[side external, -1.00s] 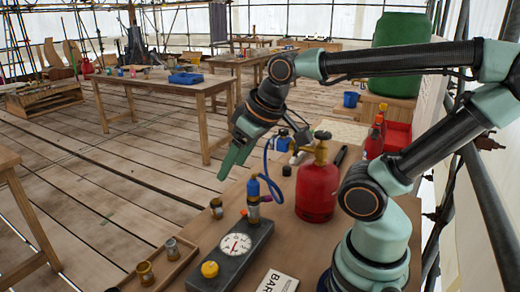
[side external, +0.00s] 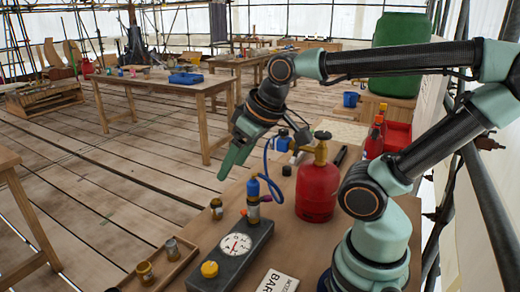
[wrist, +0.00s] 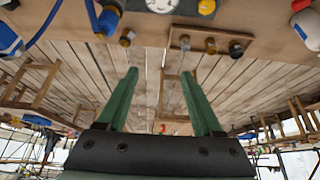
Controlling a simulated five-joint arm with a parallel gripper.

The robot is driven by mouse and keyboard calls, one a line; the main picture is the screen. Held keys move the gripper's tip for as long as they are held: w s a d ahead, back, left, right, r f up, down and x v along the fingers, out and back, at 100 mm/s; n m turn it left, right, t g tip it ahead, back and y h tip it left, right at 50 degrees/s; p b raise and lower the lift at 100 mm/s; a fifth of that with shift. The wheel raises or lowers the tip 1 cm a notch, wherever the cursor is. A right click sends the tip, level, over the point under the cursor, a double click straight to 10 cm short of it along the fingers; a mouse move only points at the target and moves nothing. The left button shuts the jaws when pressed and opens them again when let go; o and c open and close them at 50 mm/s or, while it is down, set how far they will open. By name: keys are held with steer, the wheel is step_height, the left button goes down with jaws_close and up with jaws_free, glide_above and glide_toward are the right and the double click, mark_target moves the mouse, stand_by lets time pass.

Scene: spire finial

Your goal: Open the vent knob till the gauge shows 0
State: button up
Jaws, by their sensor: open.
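The yellow vent knob (side external: 209,269) sits on the near end of a dark grey block on the bench. The round white gauge (side external: 236,244) with a red needle is on the same block; its reading is too small to tell. In the wrist view the gauge (wrist: 160,5) and the yellow knob (wrist: 207,7) show at the top edge. My gripper (side external: 232,163) is in the air beyond the block, apart from it. Its two green fingers (wrist: 156,75) are spread and nothing is between them.
A blue-topped fitting (side external: 253,189) with a blue hose stands at the block's far end. A red gas cylinder (side external: 317,192) stands to its right. A wooden tray (side external: 160,275) with small brass and grey pots lies left of the block. A sign (side external: 277,283) lies at the front.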

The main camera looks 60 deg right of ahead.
steer(key=shift+o, duration=0.5)
steer(key=m+g, duration=0.6)
steer(key=m, duration=0.3)
glide_toward(210, 267)
step_height(210, 267, down, 8)
steer(key=shift+s+f, duration=0.15)
steer(key=shift+f, duration=0.1)
jaws_close()
